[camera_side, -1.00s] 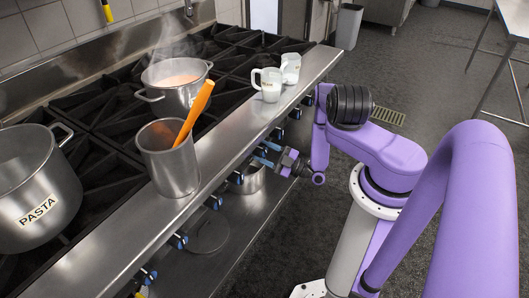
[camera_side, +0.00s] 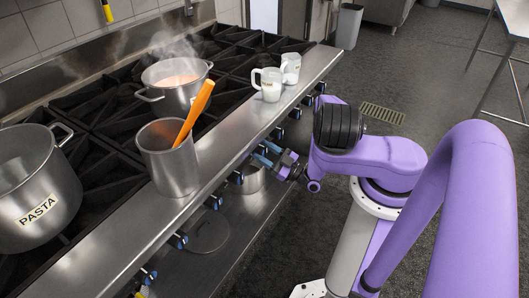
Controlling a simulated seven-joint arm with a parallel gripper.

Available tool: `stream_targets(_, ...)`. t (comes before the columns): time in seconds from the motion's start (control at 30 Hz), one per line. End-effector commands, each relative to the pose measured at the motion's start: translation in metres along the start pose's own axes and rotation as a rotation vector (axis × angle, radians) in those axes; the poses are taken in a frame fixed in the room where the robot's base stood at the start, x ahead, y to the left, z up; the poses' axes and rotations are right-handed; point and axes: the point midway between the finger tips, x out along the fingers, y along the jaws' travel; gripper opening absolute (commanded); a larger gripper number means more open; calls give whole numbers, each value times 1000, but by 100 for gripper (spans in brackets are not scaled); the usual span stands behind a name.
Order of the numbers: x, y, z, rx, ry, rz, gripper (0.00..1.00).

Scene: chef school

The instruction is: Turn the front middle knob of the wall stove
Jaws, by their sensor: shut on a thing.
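The wall stove (camera_side: 95,262) runs diagonally along the left, with a row of blue-and-dark knobs below its steel front ledge. My gripper (camera_side: 262,154) is at this row, near the middle, with its blue fingers pointing at the stove front. It is shut on a stove knob, which the fingers mostly hide. The knob's angle cannot be read at this size. Neighbouring knobs show just nearer (camera_side: 236,178) and just farther (camera_side: 277,133) along the row, apart from the fingers.
On the ledge stand a steel container (camera_side: 168,168) with an orange-handled utensil (camera_side: 197,108) and two white mugs (camera_side: 269,87). A steaming pot (camera_side: 178,97) and a pasta pot (camera_side: 38,203) sit on the burners. The floor beyond my arm is open.

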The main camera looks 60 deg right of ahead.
Motion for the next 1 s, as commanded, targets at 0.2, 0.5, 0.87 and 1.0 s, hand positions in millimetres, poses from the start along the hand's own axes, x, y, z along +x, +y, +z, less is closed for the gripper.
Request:
stream_targets(0.2, -1, 1, 3, 28, -11, 18, 19)
stream_targets(0.5, -1, 1, 3, 47, -13, 28, 19)
stream_targets(0.87, -1, 1, 3, 49, -14, 29, 19)
stream_targets(1.0, -1, 1, 2, 50, -11, 28, 74)
